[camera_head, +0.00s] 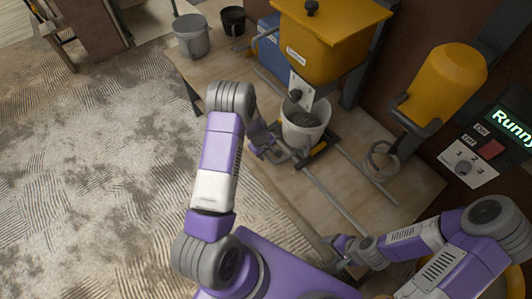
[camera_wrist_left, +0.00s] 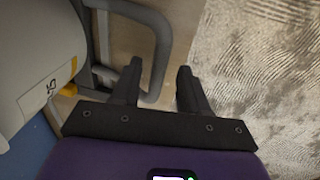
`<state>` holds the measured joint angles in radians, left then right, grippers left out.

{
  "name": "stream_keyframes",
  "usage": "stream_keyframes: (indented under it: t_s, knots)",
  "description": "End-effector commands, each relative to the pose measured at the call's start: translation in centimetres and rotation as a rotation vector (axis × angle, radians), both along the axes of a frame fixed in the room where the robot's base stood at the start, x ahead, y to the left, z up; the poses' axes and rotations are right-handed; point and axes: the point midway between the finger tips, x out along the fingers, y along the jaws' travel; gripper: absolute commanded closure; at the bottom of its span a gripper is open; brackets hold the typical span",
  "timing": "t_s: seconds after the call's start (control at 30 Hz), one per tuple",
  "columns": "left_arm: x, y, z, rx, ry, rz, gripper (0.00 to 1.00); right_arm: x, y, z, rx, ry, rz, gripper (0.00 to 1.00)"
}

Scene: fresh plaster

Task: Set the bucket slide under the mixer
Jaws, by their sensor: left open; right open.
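The mixer's yellow hopper (camera_head: 330,45) stands over the workbench, with a grey outlet (camera_head: 299,88) at its lower end. A pale bucket (camera_head: 303,133) with grey contents sits on the dark bucket slide (camera_head: 322,153), apparently below the outlet; exact alignment is unclear. My left gripper (camera_head: 274,152) is open at the slide's left side. In the left wrist view, a grey handle loop (camera_wrist_left: 165,40) reaches between the open left fingers (camera_wrist_left: 160,88), not clamped. The bucket wall (camera_wrist_left: 30,60) shows at left there. My right gripper (camera_head: 347,250) is open near the bench's front edge.
Two rails (camera_head: 338,200) run along the bench (camera_head: 400,205). A yellow cylinder (camera_head: 445,80) and a control panel (camera_head: 480,155) reading "Runny" are at right. Grey (camera_head: 190,38) and black (camera_head: 233,20) buckets stand at the far left end. A roll (camera_head: 381,160) lies right of the rails.

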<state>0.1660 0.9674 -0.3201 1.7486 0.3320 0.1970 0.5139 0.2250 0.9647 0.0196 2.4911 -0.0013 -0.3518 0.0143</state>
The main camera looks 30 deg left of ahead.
Motion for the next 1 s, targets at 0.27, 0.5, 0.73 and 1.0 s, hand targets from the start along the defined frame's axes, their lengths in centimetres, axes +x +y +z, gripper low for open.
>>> stream_keyframes:
  t_s: [0.27, 0.5, 0.73, 1.0]
  knots:
    - [0.18, -0.07, -0.71, 0.001, -0.001, -0.001, 0.56, 0.03, 0.01, -0.1, 0.0, -0.001, 0.0, 0.3]
    - [0.16, -0.08, -0.69, 0.001, -0.001, -0.002, 0.77, 0.04, 0.0, -0.09, 0.0, -0.001, 0.0, 0.3]
    - [0.15, -0.07, -0.68, 0.001, -0.001, -0.002, 1.0, 0.05, 0.0, -0.09, 0.0, -0.001, 0.0, 0.3]
    - [0.12, -0.16, -0.68, 0.0, -0.001, -0.002, 1.0, 0.04, 0.0, -0.08, 0.0, -0.001, 0.0, 0.3]
